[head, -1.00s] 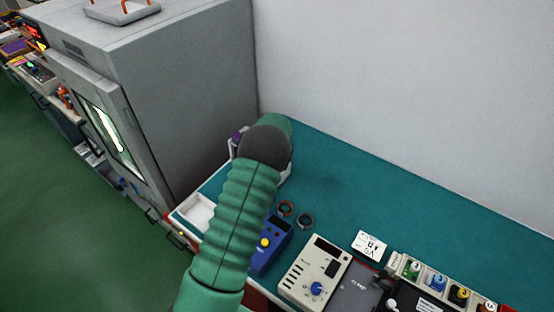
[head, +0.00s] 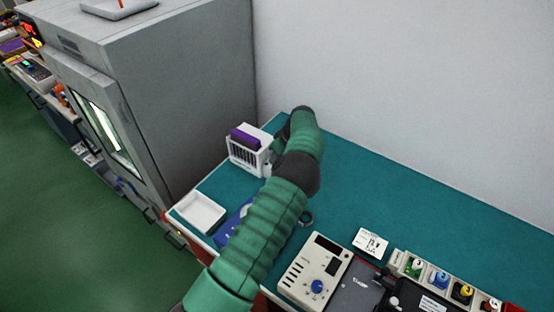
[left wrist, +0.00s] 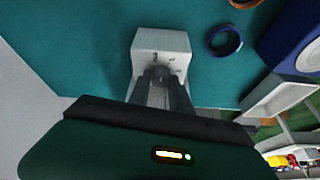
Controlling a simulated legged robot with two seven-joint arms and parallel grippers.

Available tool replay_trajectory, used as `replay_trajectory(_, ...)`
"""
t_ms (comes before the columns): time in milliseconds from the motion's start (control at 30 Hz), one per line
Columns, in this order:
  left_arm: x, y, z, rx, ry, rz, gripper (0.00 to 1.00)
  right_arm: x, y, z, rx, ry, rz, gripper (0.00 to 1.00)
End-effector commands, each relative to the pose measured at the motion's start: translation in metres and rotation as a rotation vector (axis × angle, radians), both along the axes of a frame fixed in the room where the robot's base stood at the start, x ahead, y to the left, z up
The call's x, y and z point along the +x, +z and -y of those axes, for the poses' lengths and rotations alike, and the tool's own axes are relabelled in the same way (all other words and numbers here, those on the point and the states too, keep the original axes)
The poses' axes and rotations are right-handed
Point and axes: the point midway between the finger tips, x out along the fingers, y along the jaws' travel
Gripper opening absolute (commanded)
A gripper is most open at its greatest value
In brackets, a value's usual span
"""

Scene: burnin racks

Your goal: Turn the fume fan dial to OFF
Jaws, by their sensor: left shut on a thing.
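In the left wrist view a small white box (left wrist: 160,44) stands on the teal bench top, with small dark marks on its face. My left gripper (left wrist: 160,76) is in front of that face, its two grey fingers close together and shut on the dial there. The fingers cover most of the dial, so its pointer and setting cannot be read. In the head view my green left arm reaches across the bench. My right gripper is not in view.
A white slotted rack with a purple top (head: 246,146), a white tray (head: 201,212) and a partly hidden blue meter (head: 228,224) lie left of my arm. A cream instrument with a blue knob (head: 325,256) and a label card (head: 370,243) lie right. A grey cabinet (head: 195,90) stands left.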

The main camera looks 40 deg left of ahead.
Motion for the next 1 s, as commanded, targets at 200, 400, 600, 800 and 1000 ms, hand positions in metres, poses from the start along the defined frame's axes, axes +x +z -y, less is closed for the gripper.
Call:
replay_trajectory(200, 0.003, -0.001, -0.001, 0.001, 0.165, 0.004, 0.0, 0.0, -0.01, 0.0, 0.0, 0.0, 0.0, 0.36)
replay_trajectory(400, 0.004, 0.0, -0.001, 0.0, 0.277, 0.004, 0.0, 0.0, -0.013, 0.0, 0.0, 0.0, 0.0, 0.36)
replay_trajectory(600, 0.004, 0.0, -0.001, 0.0, 0.339, 0.005, 0.0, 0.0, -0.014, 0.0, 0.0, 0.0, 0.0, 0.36)
replay_trajectory(800, 0.005, 0.001, 0.0, -0.001, 0.359, 0.006, 0.0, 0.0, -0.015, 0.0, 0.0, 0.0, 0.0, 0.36)
replay_trajectory(1000, 0.005, 0.001, 0.0, -0.001, 0.361, 0.007, 0.0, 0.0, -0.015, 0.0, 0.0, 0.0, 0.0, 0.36)
